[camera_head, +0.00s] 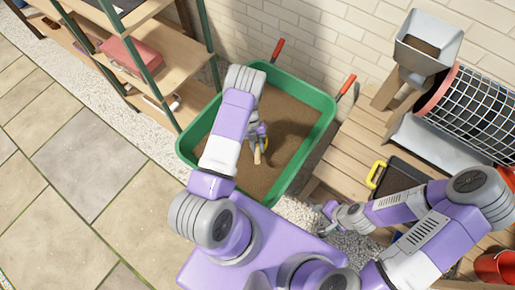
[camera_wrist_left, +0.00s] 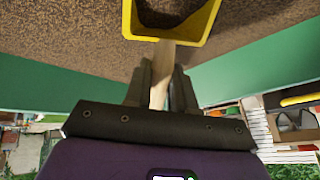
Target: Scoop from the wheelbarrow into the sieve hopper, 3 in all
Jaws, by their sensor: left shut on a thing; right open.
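The green wheelbarrow (camera_head: 323,105) holds brown soil (camera_head: 290,112) and stands against the brick wall. My left gripper (camera_head: 259,141) is over the soil, inside the wheelbarrow's outline. It is shut on the wooden handle (camera_wrist_left: 160,88) of a yellow scoop (camera_wrist_left: 203,28). Brown material shows inside the scoop's rim; I cannot tell whether the scoop touches the soil. The grey sieve hopper (camera_head: 445,47) stands at the upper right, with some brown material inside, beside the wire-mesh sieve drum (camera_head: 485,115). My right gripper (camera_head: 331,210) is open and apart from these, near the wooden bench.
Shelves (camera_head: 160,50) with a red box (camera_head: 131,63) stand at the left. Red pots (camera_head: 495,268) are at the lower right. The paved floor at left is clear.

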